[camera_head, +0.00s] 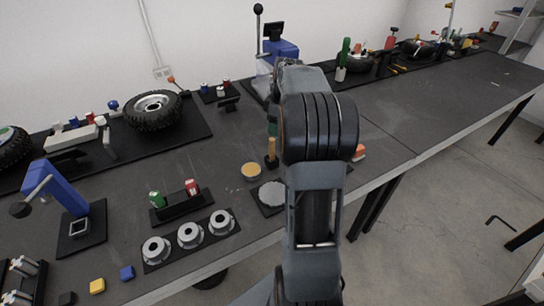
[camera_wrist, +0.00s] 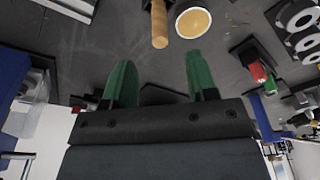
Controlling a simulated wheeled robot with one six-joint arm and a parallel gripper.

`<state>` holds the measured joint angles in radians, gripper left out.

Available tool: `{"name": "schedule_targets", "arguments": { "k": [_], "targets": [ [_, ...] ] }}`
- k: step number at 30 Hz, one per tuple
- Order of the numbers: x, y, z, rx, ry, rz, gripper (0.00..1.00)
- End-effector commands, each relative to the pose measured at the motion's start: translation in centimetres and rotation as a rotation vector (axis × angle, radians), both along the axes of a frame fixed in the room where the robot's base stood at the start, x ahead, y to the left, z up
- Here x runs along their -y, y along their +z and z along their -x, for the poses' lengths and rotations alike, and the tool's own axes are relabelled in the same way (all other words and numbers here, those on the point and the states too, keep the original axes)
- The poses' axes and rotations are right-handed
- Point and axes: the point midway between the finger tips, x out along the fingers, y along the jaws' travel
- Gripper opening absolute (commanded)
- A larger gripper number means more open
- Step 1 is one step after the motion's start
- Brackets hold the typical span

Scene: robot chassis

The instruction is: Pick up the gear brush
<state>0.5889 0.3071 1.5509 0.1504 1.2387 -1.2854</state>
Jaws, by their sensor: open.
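A light wooden handle, probably the gear brush (camera_head: 271,148), stands upright in a dark base on the bench, just left of my arm. The handle (camera_wrist: 159,24) also shows at the top of the wrist view, cut off by the edge. My gripper (camera_wrist: 161,76) has two green fingers spread wide apart with nothing between them. The handle lies beyond the fingertips, roughly in line with the gap, and is not touched. In the head view my arm hides most of the gripper; a bit of green (camera_head: 272,122) shows close above the handle.
A round tin with an orange-yellow top (camera_head: 251,171) stands close to the handle. A grey toothed disc on a dark plate (camera_head: 271,194) lies nearer the front edge. A red can (camera_head: 192,187) and green can (camera_head: 156,200) stand in a black holder. A blue press (camera_head: 281,48) stands behind.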

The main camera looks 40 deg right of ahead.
Motion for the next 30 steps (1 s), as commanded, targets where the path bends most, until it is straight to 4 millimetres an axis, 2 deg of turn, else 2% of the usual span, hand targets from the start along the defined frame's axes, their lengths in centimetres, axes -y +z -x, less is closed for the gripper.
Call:
{"name": "schedule_targets", "arguments": {
  "k": [1, 6, 16, 24, 30],
  "targets": [
    [-0.2, -1.1, -0.1, -0.003, 0.002, -0.002, 0.52],
    [-0.4, -3.5, -0.4, -0.001, 0.0, 0.0, 0.52],
    [-0.6, -5.6, -0.8, -0.001, -0.001, 0.0, 0.52],
    [-1.0, -9.1, -1.5, -0.002, -0.001, -0.001, 0.52],
    [-1.1, -10.1, -1.7, 0.001, -0.001, 0.001, 0.52]
  ]
}}
